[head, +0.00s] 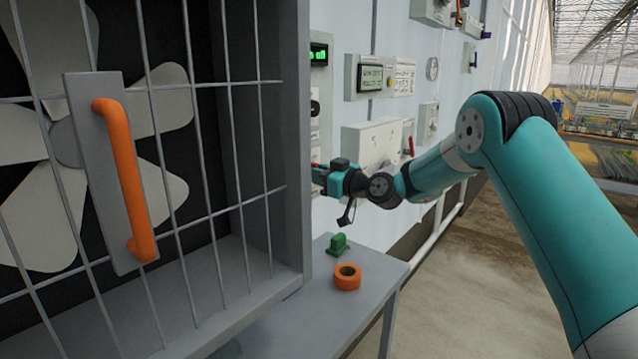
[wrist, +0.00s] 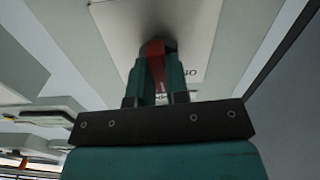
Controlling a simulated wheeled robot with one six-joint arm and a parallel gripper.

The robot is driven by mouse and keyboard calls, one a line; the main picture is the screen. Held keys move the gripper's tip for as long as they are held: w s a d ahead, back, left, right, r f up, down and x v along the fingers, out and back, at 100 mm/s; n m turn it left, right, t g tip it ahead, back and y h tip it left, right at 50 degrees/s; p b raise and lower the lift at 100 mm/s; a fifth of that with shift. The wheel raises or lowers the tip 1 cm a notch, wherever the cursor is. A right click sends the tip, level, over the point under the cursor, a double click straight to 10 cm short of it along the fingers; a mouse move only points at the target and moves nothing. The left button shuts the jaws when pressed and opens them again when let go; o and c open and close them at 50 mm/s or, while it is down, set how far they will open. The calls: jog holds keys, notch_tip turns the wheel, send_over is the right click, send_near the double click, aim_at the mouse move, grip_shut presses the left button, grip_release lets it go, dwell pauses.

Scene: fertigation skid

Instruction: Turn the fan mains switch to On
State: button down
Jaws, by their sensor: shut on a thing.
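The fan mains switch shows in the wrist view as a pale box (wrist: 112,32) with a red lever (wrist: 155,54) on a dark round hub. Dark lettering is printed beside the lever, upside down and only partly readable. My gripper (wrist: 156,72) is shut on the red lever, with one teal finger on each side of it. In the head view my gripper (head: 320,180) reaches to the wall just right of the fan housing, where a bit of red shows by the fingers. The housing edge hides most of the switch there.
The fan housing (head: 292,120) with wire guard and orange handle (head: 126,180) fills the left. Several control boxes (head: 372,140) hang on the wall, one beside another red lever (head: 411,146). Below my gripper, a grey table (head: 375,262) holds an orange ring (head: 347,277) and a green object (head: 338,244).

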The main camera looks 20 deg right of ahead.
jog(key=shift+d+r+m, duration=0.1)
jog(key=shift+m, duration=4.8)
jog(key=c, duration=1.1)
grip_release()
jog(key=b+v, duration=0.5)
jog(key=v, duration=1.2)
jog(key=shift+s, duration=0.15)
